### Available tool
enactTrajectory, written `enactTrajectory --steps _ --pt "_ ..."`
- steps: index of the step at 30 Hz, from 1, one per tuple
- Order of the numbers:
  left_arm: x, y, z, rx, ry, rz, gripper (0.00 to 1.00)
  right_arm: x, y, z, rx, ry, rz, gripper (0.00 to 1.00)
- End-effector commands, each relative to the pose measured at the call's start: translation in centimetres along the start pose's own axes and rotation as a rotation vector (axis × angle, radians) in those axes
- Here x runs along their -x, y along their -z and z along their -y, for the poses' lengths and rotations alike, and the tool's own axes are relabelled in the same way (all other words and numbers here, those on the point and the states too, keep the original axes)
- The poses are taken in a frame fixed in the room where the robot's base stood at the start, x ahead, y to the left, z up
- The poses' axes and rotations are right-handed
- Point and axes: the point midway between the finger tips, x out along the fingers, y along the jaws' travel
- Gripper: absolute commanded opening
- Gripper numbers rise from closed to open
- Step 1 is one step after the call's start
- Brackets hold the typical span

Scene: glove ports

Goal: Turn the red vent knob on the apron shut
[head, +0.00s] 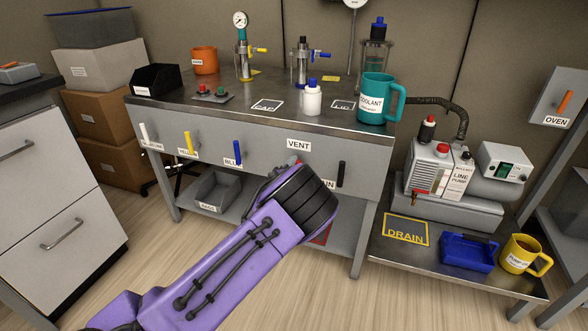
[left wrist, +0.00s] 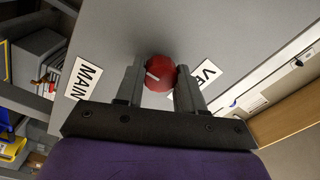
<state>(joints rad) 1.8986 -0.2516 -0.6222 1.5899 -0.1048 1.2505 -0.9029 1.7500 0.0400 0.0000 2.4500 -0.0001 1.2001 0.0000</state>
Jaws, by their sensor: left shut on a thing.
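The red vent knob (left wrist: 160,72) sits on the grey apron (left wrist: 120,40) between my left gripper's two fingers in the left wrist view. A short white mark shows on its face, slanting. My left gripper (left wrist: 160,88) is shut on the knob, with one finger on each side. In the head view my purple left arm reaches the apron (head: 270,150) just below the VENT label (head: 298,145), and the left gripper (head: 290,168) mostly hides the knob. The VENT label (left wrist: 208,72) is partly covered by a finger in the wrist view. My right gripper is not in view.
White (head: 145,133), yellow (head: 189,143), blue (head: 237,152) and black (head: 342,174) handles stick out of the apron. A teal mug (head: 376,98) and a white bottle (head: 312,98) stand on the bench above. A line pump (head: 440,172) stands at the right.

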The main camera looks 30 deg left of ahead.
Motion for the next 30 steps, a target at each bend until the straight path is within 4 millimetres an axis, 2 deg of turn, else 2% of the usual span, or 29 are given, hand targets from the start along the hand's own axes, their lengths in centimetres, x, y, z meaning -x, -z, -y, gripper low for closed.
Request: enactTrajectory --steps 9,10,12,20,23,26,30 --pt "0.1 -0.1 -0.1 -0.003 -0.003 0.003 0.07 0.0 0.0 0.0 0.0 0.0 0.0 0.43" --pt "0.1 -0.1 -0.1 -0.003 -0.003 0.003 0.41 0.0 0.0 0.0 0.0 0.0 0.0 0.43" --pt "0.1 -0.1 -0.1 -0.003 -0.003 0.002 0.63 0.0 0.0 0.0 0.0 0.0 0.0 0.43" --pt "0.0 0.0 -0.1 -0.002 -0.002 0.0 0.63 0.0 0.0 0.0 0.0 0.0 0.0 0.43" --pt "0.6 0.1 0.0 -0.002 -0.003 0.0 0.63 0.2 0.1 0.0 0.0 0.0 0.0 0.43" --pt "2.5 0.1 0.1 -0.004 -0.005 0.001 0.63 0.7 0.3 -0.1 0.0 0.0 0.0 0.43" --pt "6.0 0.1 0.1 -0.006 -0.006 0.002 0.63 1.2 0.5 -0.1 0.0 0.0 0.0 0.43"
